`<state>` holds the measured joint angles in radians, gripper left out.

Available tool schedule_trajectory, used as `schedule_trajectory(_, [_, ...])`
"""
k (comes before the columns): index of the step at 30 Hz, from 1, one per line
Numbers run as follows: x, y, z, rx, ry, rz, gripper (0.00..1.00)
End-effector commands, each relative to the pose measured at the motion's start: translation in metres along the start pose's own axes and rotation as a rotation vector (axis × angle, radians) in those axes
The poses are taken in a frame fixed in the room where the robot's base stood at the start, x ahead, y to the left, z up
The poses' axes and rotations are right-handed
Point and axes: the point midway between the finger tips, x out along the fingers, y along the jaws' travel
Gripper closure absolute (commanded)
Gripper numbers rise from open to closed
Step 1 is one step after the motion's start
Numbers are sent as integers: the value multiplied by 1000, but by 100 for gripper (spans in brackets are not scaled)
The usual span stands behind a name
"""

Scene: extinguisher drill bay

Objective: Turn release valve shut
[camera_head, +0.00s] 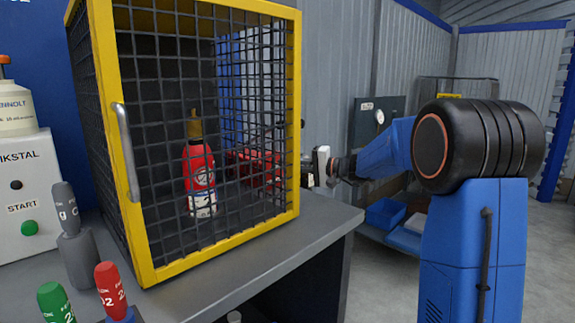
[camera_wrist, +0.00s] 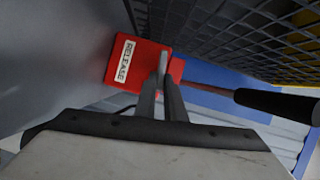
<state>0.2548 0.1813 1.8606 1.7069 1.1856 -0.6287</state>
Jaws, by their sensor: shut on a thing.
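The release valve shows in the wrist view as a red box (camera_wrist: 133,62) with a white label reading RELEASE. A thin reddish rod with a black grip (camera_wrist: 275,102) extends from its right side. My gripper (camera_wrist: 162,75) is in front of the box, its two grey fingers close together and shut on a narrow grey part of the valve; the fingers hide much of that part. In the head view, my gripper's pale body (camera_head: 320,166) is just right of the cage, and its fingertips are hard to make out. Red parts (camera_head: 252,168) show through the mesh near it.
A yellow-framed mesh cage (camera_head: 150,277) stands on a grey bench (camera_head: 318,232); a red bottle (camera_head: 200,172) stands inside. Green (camera_head: 54,302) and red (camera_head: 110,285) labelled knobs are at the front left. The mesh also runs close beside the valve in the wrist view.

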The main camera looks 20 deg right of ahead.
Motion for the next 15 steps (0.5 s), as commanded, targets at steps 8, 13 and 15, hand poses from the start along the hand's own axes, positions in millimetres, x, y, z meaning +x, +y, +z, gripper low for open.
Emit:
schedule_trajectory(8, [0,5,0,118,2,-46,100])
schedule_trajectory(13, [0,5,0,148,2,-60,100])
schedule_trajectory(15, [0,5,0,155,2,-63,100])
